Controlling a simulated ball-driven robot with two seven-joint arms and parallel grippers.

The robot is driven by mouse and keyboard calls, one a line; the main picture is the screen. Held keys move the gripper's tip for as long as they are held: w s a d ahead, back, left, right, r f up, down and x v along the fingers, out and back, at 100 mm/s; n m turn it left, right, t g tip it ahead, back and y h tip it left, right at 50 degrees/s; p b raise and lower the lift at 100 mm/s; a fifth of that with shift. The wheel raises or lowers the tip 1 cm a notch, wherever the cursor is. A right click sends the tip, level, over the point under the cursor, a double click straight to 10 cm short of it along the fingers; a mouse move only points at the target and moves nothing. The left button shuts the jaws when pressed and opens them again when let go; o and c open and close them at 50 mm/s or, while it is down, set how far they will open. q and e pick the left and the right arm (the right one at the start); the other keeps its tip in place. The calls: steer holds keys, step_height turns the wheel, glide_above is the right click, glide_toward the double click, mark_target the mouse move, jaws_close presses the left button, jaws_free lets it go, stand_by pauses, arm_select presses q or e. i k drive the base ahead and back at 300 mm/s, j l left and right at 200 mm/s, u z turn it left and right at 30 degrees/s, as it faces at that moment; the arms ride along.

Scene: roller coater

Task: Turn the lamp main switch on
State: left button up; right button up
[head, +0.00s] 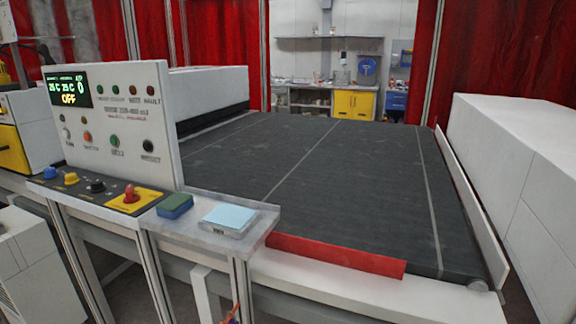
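A white control panel (115,124) stands at the left. Its display (70,91) shows two temperature readings and a large yellow "OFF". The panel carries several small lamps, buttons and knobs, with labels too small to read surely. In front, a dark strip (57,187) carries a blue knob (50,173), a yellow knob (71,178), a black knob (96,186) and a red rotary switch (131,193) on a yellow plate. I cannot tell from the labels which one is the lamp main switch. Neither of my grippers is in view.
A green-and-blue sponge (175,205) and a light-blue pad block (229,219) lie on the metal ledge right of the switches. A wide dark conveyor belt (340,170) fills the middle. A red bar (335,255) runs along its front edge. White cabinets (525,160) stand right.

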mark_target(131, 197)
steer(key=u, duration=1.25)
